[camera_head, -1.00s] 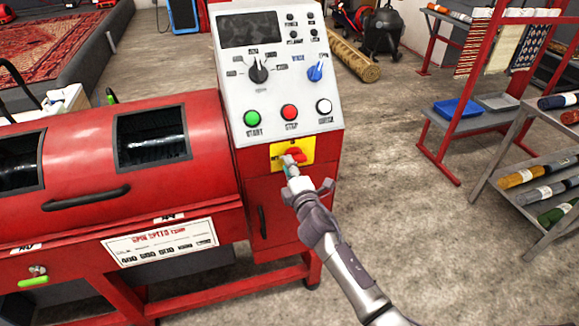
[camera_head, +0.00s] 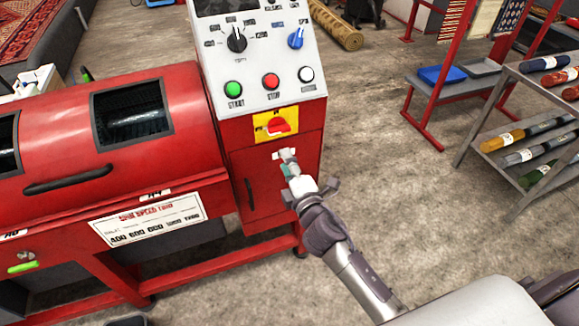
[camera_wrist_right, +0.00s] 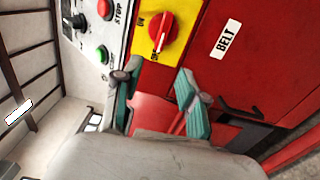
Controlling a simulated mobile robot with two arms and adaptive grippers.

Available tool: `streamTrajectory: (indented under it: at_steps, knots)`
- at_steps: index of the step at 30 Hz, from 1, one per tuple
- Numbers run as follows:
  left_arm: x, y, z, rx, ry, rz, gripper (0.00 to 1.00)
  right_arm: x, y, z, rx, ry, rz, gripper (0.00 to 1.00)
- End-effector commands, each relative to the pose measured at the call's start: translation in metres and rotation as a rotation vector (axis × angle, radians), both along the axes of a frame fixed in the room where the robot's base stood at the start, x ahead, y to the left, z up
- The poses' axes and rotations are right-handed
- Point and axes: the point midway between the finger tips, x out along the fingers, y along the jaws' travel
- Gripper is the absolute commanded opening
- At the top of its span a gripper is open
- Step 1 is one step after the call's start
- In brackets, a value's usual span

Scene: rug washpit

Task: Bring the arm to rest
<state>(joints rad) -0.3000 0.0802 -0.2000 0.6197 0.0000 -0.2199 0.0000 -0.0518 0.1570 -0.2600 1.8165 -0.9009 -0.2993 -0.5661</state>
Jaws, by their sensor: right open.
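My right gripper (camera_head: 288,163) is in front of the red spin machine's cabinet, just below the yellow plate with the red rotary switch (camera_head: 278,126). In the right wrist view the gripper (camera_wrist_right: 160,95) is open, its teal fingers apart with nothing between them. The red switch also shows there (camera_wrist_right: 161,35), on its yellow plate marked ON, beyond the fingers and apart from them. My right arm reaches in from the lower right. My left gripper is not in view.
The control panel (camera_head: 271,92) has green, red and white buttons, a black dial and a blue knob. The drum housing (camera_head: 60,130) is left. A shelf (camera_head: 500,160) with rolled rugs stands right. Bare floor (camera_head: 400,200) lies between.

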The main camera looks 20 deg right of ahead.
Motion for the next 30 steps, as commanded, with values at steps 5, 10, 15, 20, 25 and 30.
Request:
streamTrajectory:
  at_steps: [5,10,15,20,25,30]
  knots:
    - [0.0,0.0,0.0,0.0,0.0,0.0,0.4,-0.014,-0.001,0.0,-0.001,0.0,-0.001,0.42]
    - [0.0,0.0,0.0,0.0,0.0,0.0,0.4,-0.016,-0.001,0.0,-0.001,0.0,0.0,0.42]
    - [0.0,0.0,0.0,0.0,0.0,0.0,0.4,-0.015,-0.001,0.0,0.0,0.0,0.0,0.42]
    - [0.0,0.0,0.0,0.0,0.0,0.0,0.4,-0.015,0.0,0.0,0.0,0.0,0.0,0.42]
    - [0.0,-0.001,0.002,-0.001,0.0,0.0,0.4,-0.017,-0.002,-0.032,0.048,0.073,-0.003,0.42]
    - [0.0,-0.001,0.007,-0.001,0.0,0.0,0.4,-0.039,-0.009,-0.137,0.22,0.306,-0.04,0.42]
